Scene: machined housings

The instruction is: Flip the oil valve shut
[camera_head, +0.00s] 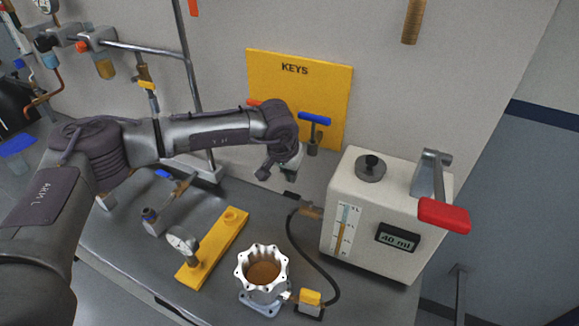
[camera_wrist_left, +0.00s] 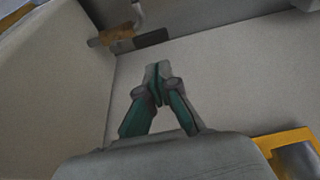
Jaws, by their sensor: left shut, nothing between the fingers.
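The oil dispenser (camera_head: 372,215) is a cream box with a level gauge and a display reading 40 ml. A brass valve (camera_head: 311,211) with a dark flat handle (camera_head: 292,197) sticks out of its left side, and a black hose runs from there. In the left wrist view the brass valve (camera_wrist_left: 112,37) and dark handle (camera_wrist_left: 152,38) lie beyond the fingertips. My left gripper (camera_head: 290,172) is above and behind the valve, apart from it, partly hidden by its wrist. Its fingers (camera_wrist_left: 157,73) are shut and empty. My right gripper is out of view.
The open housing (camera_head: 263,272) holds brown oil; a yellow fitting (camera_head: 310,297) at the hose (camera_head: 318,262) end sits beside it. A yellow bar (camera_head: 222,245) with a gauge lies left. A red-handled lever (camera_head: 443,214) is on the dispenser. The KEYS board (camera_head: 270,75) hangs behind.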

